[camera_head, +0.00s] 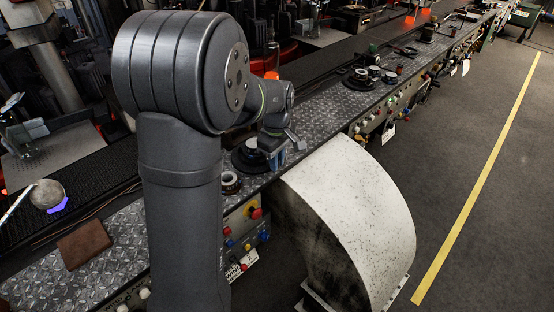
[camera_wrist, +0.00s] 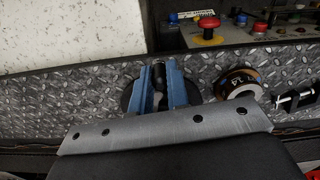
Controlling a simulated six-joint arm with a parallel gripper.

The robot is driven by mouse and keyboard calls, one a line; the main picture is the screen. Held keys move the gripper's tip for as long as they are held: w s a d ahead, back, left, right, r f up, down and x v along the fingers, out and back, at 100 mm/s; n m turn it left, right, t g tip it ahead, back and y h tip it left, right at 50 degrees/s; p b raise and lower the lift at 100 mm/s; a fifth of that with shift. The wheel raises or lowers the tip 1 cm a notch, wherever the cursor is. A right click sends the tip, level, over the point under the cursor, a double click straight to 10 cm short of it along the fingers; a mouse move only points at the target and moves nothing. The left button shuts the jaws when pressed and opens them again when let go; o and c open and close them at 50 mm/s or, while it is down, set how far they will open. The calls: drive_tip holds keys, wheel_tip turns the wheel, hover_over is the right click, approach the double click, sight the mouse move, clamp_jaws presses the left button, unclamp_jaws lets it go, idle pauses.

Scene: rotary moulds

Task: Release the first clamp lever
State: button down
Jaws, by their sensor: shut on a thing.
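My gripper (camera_wrist: 159,92) points down at the bench with its two blue fingers close around a dark, upright, rounded piece (camera_wrist: 159,75), which looks like the handle of the clamp lever. Most of that piece is hidden between the fingers. A black round base (camera_wrist: 132,97) lies beneath the fingers, largely covered by them. In the head view my gripper (camera_head: 277,158) is low over the bench edge beside the same round black base (camera_head: 242,163), and the held piece cannot be made out there.
A ring-shaped part (camera_wrist: 238,92) and a black clamp-like piece (camera_wrist: 293,101) lie to the right in the wrist view. A control panel with a red button (camera_wrist: 208,28) is close by. A pale curved chute (camera_head: 350,200) stands against the bench. A brown cloth (camera_head: 84,244) lies at left.

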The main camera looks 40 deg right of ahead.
drive_tip(key=m, duration=0.2)
drive_tip(key=w+a+m, duration=0.1)
drive_tip(key=m, duration=0.2)
drive_tip(key=a+m, duration=0.1)
drive_tip(key=m, duration=0.1)
drive_tip(key=shift+w+a, duration=0.15)
drive_tip(key=shift+w, duration=0.15)
drive_tip(key=m, duration=0.2)
drive_tip(key=w+m, duration=0.1)
drive_tip(key=shift+w+a+m, duration=0.1)
drive_tip(key=shift+a+m, duration=0.25)
drive_tip(key=shift+m, duration=0.05)
drive_tip(key=shift+w+a+m, duration=0.1)
drive_tip(key=shift+w+m, duration=0.3)
drive_tip(key=shift+m, duration=0.65)
drive_tip(key=shift+w+a+m, duration=0.1)
drive_tip(key=shift+w+m, duration=0.25)
drive_tip(key=shift+m, duration=0.7)
drive_tip(key=c, duration=1.4)
unclamp_jaws()
